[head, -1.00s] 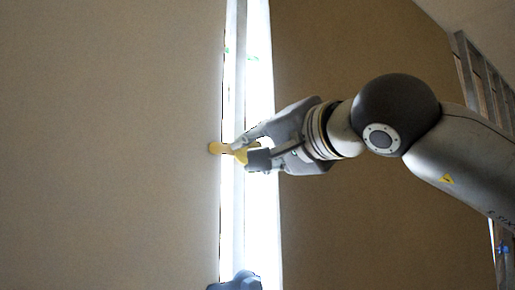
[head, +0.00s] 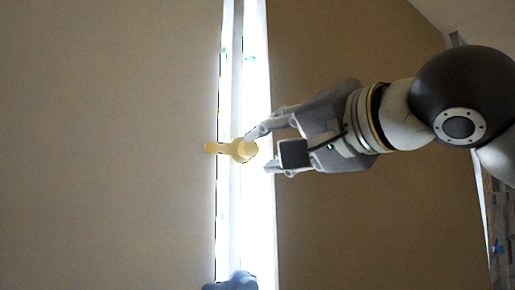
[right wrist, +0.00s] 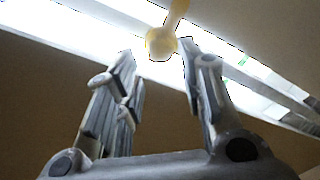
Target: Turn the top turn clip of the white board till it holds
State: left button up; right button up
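The yellow turn clip (head: 236,150) is on the bright white strip in the head view. Its narrow arm lies about level, pointing left, and its tip overlaps the right edge of the large left board (head: 110,145), which looks tan in this light. My right gripper (head: 262,152) is open and empty just right of the clip's round knob. In the right wrist view the knob (right wrist: 162,43) shows beyond and between the spread fingertips (right wrist: 158,62), with no finger closed on it. My left gripper cannot be made out.
A blue-grey thing (head: 232,282) sits at the bottom of the bright strip, cut off by the frame. A wide brown surface (head: 340,220) lies right of the strip. A ladder-like frame (head: 500,225) stands at the far right.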

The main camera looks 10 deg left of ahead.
jog(key=v, duration=0.6)
dwell(0.3)
